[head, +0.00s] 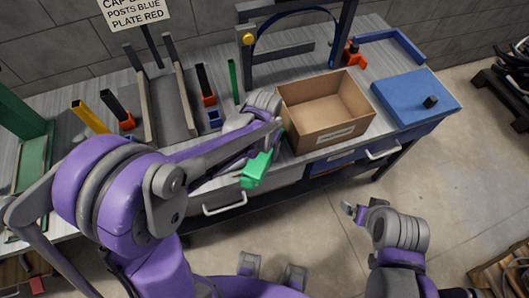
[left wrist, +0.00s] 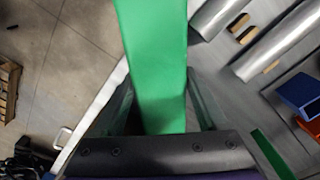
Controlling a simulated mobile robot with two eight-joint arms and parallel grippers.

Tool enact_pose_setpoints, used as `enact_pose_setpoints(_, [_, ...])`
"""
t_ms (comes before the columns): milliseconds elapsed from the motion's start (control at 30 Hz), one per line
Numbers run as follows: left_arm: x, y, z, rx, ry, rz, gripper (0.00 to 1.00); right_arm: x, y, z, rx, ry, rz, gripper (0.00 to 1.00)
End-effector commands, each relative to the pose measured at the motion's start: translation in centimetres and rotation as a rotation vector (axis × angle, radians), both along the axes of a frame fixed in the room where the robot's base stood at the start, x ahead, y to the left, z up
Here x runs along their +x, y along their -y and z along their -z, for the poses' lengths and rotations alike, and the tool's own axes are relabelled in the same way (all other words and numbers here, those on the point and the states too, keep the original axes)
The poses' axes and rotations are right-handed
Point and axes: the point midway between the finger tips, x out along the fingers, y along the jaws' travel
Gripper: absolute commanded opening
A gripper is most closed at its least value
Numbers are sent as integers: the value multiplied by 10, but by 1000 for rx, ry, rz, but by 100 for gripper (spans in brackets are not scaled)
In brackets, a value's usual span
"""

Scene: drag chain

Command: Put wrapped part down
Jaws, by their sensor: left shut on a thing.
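My left gripper (head: 266,148) is shut on a green part (head: 256,170), in front of the cardboard box (head: 300,137) at the workbench's front edge. In the left wrist view the green part (left wrist: 152,60) is a long, flat-sided piece between my left gripper's fingers (left wrist: 160,115). It looks held in the air, apart from the box; its far end is cut off by that view. Whether it is wrapped cannot be told. My right gripper (head: 361,211) is low over the floor at right, away from the bench, and its finger gap is unclear.
The open box looks empty inside. A blue plate (head: 415,97) with a dark knob lies right of it. A blue-and-grey frame (head: 290,45) stands behind. Several coloured posts, including a yellow one (head: 90,117), and a sign (head: 137,12) stand at left. Drawer handles (head: 225,204) jut from the front.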

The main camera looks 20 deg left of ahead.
Motion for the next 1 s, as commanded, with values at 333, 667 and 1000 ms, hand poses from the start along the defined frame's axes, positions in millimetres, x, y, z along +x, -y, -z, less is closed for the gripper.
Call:
enact_pose_setpoints(333, [0,0,0,0,0,0,0,0,0,0,0,0,0,100])
enact_pose_setpoints(667, [0,0,-13,0,0,0,0,1,0,-2,0,1,0,100])
enact_pose_setpoints(1000, [0,0,-71,0,0,0,0,4,0,-11,0,7,0,100])
